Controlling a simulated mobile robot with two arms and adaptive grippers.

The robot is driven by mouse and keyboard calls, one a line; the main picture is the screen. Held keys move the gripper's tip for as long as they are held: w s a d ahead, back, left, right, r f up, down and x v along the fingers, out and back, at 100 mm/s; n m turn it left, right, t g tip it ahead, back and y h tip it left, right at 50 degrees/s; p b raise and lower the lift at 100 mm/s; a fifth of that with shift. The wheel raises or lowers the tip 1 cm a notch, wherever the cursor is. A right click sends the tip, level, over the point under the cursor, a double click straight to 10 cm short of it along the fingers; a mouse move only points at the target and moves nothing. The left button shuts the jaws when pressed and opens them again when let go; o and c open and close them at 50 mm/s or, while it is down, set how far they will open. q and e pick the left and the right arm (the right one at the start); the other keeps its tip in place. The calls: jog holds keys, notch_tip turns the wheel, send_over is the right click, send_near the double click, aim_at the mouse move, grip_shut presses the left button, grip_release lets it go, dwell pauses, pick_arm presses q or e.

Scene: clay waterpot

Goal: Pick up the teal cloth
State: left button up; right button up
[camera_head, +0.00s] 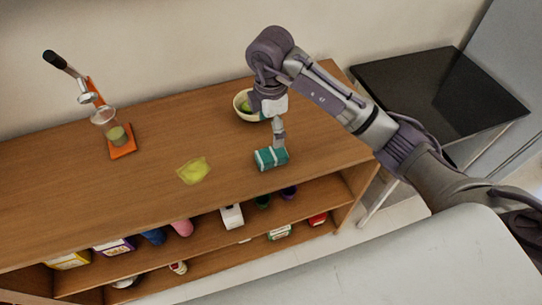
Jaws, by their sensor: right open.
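The teal cloth (271,158), a small folded bundle with pale stripes, lies on the wooden counter near its front edge. My right gripper (279,142) points down directly above the cloth, with its fingertips at or just over the cloth's top. It is open, and the picture is too small to tell whether it touches the cloth. My left gripper is not in view.
A cream bowl (241,104) with something green stands just behind my gripper. A yellow-green cloth (194,171) lies flat to the left. An orange juicer press (123,150) stands farther left. Shelves below hold several items. A black-topped table (440,90) stands at right.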

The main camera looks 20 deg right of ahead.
jog(key=p, duration=0.1)
send_over(271, 153)
jog(key=f, duration=0.6)
jog(key=shift+s+a, duration=0.1)
jog(key=shift+s, duration=0.25)
jog(key=f, duration=0.1)
jog(key=f+p, duration=0.1)
jog(key=f, duration=0.1)
jog(key=f+p, duration=0.1)
jog(key=shift+w+f, duration=0.2)
jog(key=shift+w, duration=0.05)
jog(key=shift+f, duration=0.5)
jog(key=c, duration=1.1)
jog(key=shift+c, duration=0.2)
jog(key=shift+r, duration=0.15)
